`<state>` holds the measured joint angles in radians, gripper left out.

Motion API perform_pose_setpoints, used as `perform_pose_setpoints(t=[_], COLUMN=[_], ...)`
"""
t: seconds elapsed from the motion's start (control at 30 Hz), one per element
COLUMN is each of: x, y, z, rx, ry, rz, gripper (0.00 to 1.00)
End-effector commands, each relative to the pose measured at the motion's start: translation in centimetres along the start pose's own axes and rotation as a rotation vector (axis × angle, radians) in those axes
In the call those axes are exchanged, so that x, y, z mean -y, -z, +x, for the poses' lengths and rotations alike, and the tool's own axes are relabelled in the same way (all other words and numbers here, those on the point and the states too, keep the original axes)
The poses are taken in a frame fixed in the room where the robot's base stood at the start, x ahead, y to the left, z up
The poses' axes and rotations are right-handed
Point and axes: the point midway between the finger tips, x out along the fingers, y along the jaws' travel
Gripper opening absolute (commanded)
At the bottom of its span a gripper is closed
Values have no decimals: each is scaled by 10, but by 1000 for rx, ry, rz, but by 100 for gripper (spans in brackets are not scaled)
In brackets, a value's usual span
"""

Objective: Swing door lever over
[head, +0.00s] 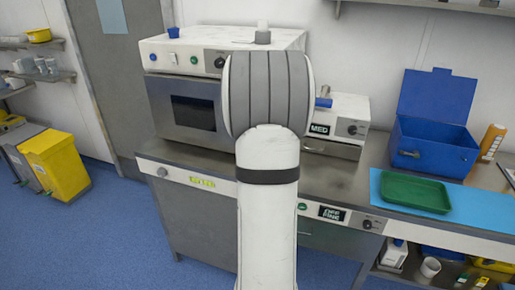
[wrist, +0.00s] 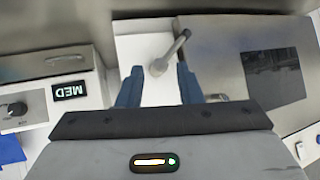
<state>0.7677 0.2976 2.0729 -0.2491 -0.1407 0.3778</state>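The door lever (wrist: 174,50) shows in the wrist view as a grey rod with a round hub and a rounded end, slanting up and right from the hub. It sits on a pale panel (wrist: 137,44) beside the steel door (wrist: 222,60) with a dark window. My gripper (wrist: 159,73) is open, its two blue fingers apart on either side of the hub. I cannot tell whether a finger touches the lever. In the head view the door (head: 170,128) of the white cabinet shows left of my arm; the lever is hidden behind the arm.
A smaller unit labelled MED (head: 345,108) stands right of the cabinet, and a grey knob (head: 262,37) is on the cabinet's top. Further right are an open blue box (head: 430,145), a green tray (head: 415,193) and an orange bottle (head: 492,140).

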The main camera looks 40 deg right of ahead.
Motion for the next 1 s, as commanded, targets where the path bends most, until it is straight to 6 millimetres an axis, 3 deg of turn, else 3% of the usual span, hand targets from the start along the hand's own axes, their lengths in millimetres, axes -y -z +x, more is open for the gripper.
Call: perform_pose_setpoints(t=[0.1, 0.3, 0.67, 0.77, 0.87, 1.0], x=[0, 0, 0, 2, 18, 68], y=[2, 1, 0, 0, -6, -31], z=[-22, -47, -53, -54, -66, -111], rx=[-4, -1, -1, 1, 24, 112], ry=[1, 0, 0, 1, 11, 49], rz=[-1, 0, 0, -3, -29, -132], gripper=[32, 32, 32, 26, 18, 6])
